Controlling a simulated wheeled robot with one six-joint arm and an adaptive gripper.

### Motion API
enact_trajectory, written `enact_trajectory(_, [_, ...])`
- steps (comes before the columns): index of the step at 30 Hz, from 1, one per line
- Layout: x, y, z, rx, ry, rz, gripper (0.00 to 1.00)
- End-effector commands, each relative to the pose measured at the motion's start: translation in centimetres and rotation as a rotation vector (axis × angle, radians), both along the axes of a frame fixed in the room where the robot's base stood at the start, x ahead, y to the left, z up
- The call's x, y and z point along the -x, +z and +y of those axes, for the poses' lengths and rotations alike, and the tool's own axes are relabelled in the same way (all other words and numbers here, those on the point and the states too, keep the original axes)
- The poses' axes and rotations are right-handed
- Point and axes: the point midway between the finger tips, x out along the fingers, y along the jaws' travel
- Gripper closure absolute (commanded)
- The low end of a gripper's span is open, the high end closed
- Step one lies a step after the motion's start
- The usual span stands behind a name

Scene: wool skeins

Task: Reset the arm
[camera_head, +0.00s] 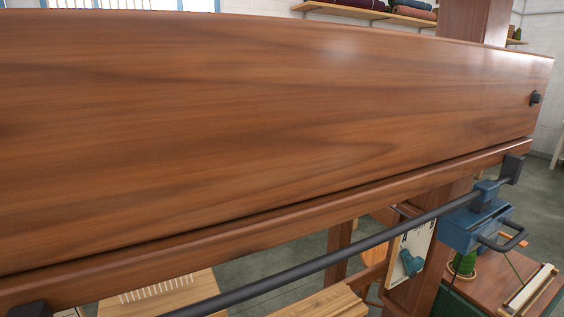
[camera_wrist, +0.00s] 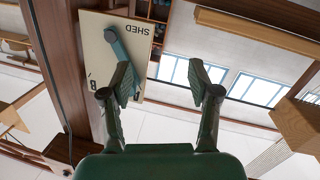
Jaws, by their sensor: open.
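My gripper (camera_wrist: 160,88) shows in the wrist view with its two green fingers apart and nothing between them. Behind its left finger is a cream panel (camera_wrist: 104,68) marked "SHED" with a blue-grey lever (camera_wrist: 117,42) on it. The wrist view is rolled over, with the lettering upside down. In the head view my gripper and arm do not show. There the cream panel (camera_head: 422,243) with its blue lever (camera_head: 411,263) stands at the lower right, on a wooden post.
A large wooden beam (camera_head: 270,120) fills much of the head view. A dark rail (camera_head: 350,247) runs below it, with a blue box (camera_head: 470,228) near its right end. A wooden table (camera_head: 500,277) stands at lower right. Windows (camera_wrist: 190,72) show in the wrist view.

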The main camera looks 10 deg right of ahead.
Motion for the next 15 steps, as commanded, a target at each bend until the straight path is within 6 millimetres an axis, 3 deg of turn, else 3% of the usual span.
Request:
enact_trajectory(1, [0.7,-1.9,1.5,-0.037,-0.024,0.031,0.39])
enact_trajectory(6, [3.6,-6.8,5.2,-0.134,-0.125,0.117,0.39])
enact_trajectory(15, [11.2,-12.6,10.7,-0.225,-0.275,0.223,0.39])
